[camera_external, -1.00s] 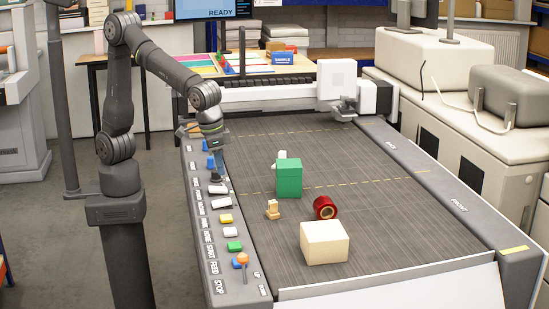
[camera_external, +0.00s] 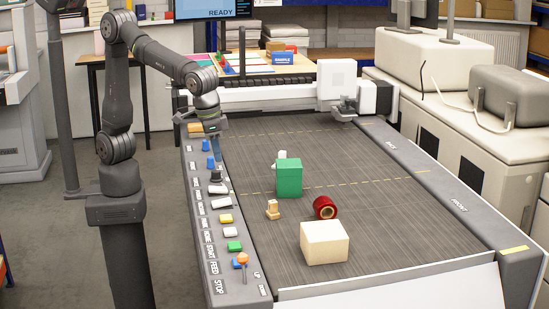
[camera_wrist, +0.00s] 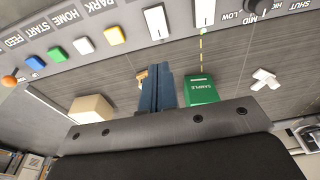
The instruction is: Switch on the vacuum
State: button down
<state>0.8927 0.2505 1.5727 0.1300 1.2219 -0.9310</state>
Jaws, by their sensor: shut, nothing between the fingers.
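A control panel (camera_external: 194,172) runs along the left side of the flatbed. It carries two white rocker switches, one nearer the knob (camera_external: 218,189) and one nearer the yellow button (camera_external: 222,203). In the wrist view these rockers show at the top (camera_wrist: 204,13) and (camera_wrist: 155,22); their labels are cut off there and too small to read surely outside. I cannot tell which way either is tipped. My gripper (camera_external: 212,139) is above the panel's far part, apart from the rockers. Its blue fingers (camera_wrist: 159,88) are together and empty.
Yellow (camera_external: 226,218), white and green buttons and an orange-topped stick (camera_external: 242,259) line the near panel. A dark knob (camera_wrist: 262,8) is beside the rockers. A green box (camera_external: 289,178), red roll (camera_external: 325,208) and cream block (camera_external: 324,243) stand on the bed.

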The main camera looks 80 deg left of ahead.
aim_at(228, 200)
jog(key=f, duration=0.4)
jog(key=w+f, duration=0.1)
jog(key=f, duration=0.3)
jog(key=w+f, duration=0.1)
jog(key=f, duration=0.3)
jog(key=shift+f, duration=0.1)
